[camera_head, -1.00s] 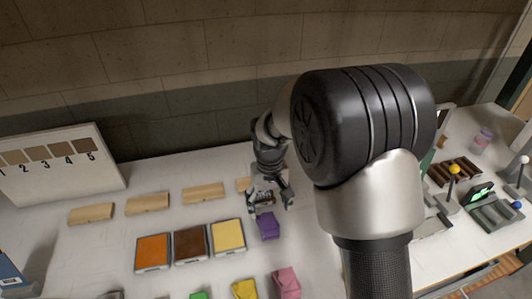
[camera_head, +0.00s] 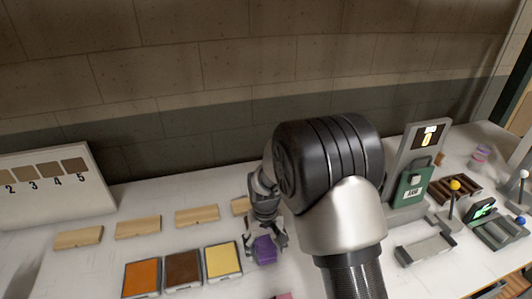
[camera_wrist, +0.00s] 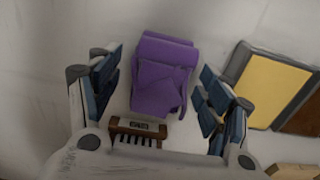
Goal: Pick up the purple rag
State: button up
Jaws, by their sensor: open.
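The purple rag (camera_head: 265,250) lies folded on the white table, to the right of the yellow tray. It also shows in the wrist view (camera_wrist: 162,75), roughly centred between and just beyond the fingers. My gripper (camera_head: 267,243) is over the rag with its fingers spread on either side. In the wrist view my gripper (camera_wrist: 162,90) is open and empty, the left and right fingers apart from the rag. In the head view the fingers partly cover the rag.
Yellow (camera_head: 222,261), brown (camera_head: 184,271) and orange (camera_head: 142,278) trays lie to the left. Wooden blocks (camera_head: 197,214) stand behind them. A numbered swatch board (camera_head: 50,208) is at the far left. A green device (camera_head: 411,186) and a grey cradle (camera_head: 427,248) stand to the right.

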aim_at(265, 246)
jog(key=c, duration=1.1)
jog(key=shift+r, duration=0.15)
jog(key=shift+c, duration=0.2)
notch_tip(265, 246, up, 20)
jog(key=p, duration=0.5)
jog(key=shift+s, duration=0.1)
